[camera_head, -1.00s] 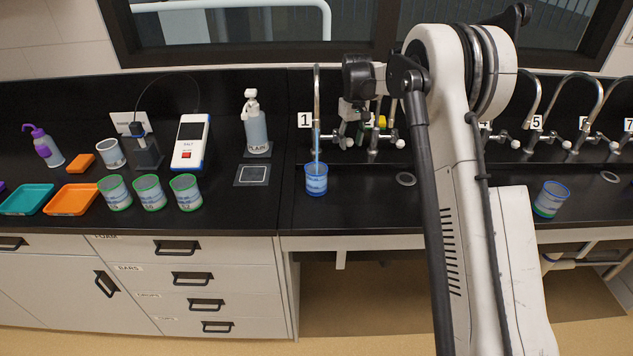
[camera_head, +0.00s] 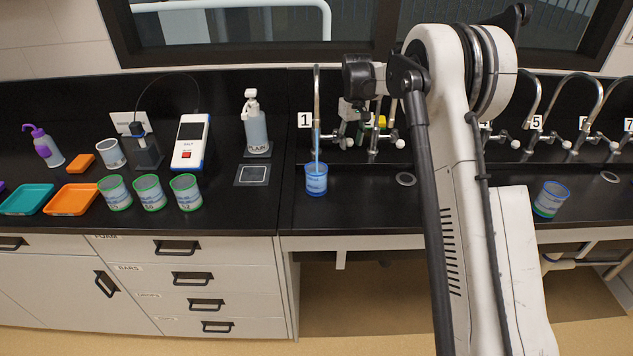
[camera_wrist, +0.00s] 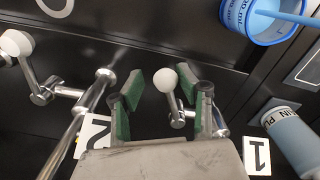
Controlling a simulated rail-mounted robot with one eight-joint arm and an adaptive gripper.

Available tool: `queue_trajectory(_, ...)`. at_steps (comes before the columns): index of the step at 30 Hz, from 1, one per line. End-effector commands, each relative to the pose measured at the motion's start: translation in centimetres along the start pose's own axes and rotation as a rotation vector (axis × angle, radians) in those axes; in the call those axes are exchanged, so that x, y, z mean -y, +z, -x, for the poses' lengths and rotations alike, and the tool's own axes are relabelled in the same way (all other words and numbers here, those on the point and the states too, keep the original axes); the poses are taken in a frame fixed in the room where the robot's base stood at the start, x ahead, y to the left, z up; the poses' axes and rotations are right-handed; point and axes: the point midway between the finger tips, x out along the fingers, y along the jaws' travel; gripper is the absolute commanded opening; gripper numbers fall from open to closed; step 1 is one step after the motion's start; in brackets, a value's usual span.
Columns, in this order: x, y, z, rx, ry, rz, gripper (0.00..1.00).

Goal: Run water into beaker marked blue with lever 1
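The beaker marked blue (camera_head: 316,182) stands upright under the tap marked 1 (camera_head: 317,90). A blue stream runs from that spout down into it; its exact water level is hard to tell. In the wrist view the blue-rimmed beaker (camera_wrist: 262,24) is at the top right, with the stream entering it. My gripper (camera_wrist: 158,88) has green-padded fingers spread apart. The white ball of lever 1 (camera_wrist: 165,80) sits between the fingertips, with a visible gap on the left side; contact on the right is unclear. In the head view my wrist partly hides the gripper.
Another tap lever (camera_wrist: 17,44) is at the left of the wrist view. A second blue-rimmed beaker (camera_head: 552,198) stands at the right. Several green-rimmed beakers (camera_head: 150,193), a bottle (camera_head: 256,130) and a meter (camera_head: 191,142) are on the left counter.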

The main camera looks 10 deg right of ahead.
Motion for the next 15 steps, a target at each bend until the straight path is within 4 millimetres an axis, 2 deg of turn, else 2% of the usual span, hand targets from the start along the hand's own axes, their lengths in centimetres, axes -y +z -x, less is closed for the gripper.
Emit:
queue_trajectory(8, 0.4, 0.0, 0.0, 0.0, 0.0, 0.0, 0.35)
queue_trajectory(15, 2.3, 0.0, -0.1, 0.0, 0.0, 0.002, 0.35)
